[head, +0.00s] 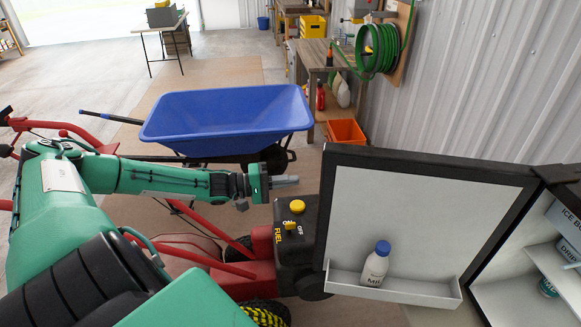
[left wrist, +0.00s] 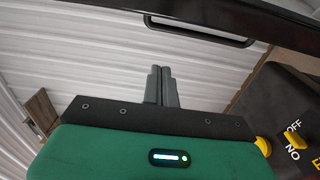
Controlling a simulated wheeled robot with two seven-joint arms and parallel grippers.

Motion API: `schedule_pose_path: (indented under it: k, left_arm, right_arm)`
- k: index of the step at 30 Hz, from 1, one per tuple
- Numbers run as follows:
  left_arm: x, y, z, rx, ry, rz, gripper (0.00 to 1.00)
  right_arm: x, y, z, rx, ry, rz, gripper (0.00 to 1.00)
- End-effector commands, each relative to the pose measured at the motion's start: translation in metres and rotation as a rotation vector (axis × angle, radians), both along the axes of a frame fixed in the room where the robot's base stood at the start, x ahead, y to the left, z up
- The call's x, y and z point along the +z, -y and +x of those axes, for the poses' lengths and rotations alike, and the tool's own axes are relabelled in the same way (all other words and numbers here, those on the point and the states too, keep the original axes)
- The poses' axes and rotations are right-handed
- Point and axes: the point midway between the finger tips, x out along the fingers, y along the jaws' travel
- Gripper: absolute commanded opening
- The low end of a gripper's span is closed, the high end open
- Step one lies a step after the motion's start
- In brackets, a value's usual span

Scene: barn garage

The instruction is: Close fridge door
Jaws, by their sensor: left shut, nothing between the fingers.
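The fridge door (head: 430,215) stands wide open in the head view, with a white inner panel, a black frame and a door shelf (head: 400,288) holding a milk bottle (head: 375,264). The fridge body (head: 520,285) is at the right edge, its white interior partly cut off by the frame. My left gripper (head: 288,181) is shut and empty, to the left of the door's free edge and apart from it in the picture. In the left wrist view its fingers (left wrist: 161,85) are together, below a dark edge with a handle-like slot (left wrist: 200,30). My right gripper is not in view.
A red machine with a black tank (head: 295,245) marked FUEL stands just below my left gripper, close to the door. A blue wheelbarrow (head: 225,120) is behind my forearm. An orange crate (head: 346,132) and a wooden workbench (head: 325,62) stand by the corrugated wall.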

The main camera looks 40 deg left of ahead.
Motion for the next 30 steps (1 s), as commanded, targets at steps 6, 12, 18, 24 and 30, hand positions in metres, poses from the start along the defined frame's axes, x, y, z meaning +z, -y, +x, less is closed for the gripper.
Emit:
schedule_pose_path:
  k: [6,12,18,24,30]
  left_arm:
    - [0.004,0.022,0.027,0.000,0.005,-0.003,0.00]
    - [0.003,0.039,0.048,0.001,0.003,-0.001,0.00]
    - [0.002,0.053,0.051,0.000,-0.004,0.001,0.00]
    - [0.002,0.062,0.036,-0.001,-0.004,0.000,0.00]
    - [0.001,0.068,0.026,-0.001,-0.001,0.001,0.00]
  right_arm:
    - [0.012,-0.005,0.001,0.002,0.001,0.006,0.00]
    - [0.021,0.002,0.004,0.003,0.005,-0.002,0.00]
    - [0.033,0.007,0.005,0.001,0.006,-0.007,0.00]
    - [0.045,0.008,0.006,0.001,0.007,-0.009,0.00]
    - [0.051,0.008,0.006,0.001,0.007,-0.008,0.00]
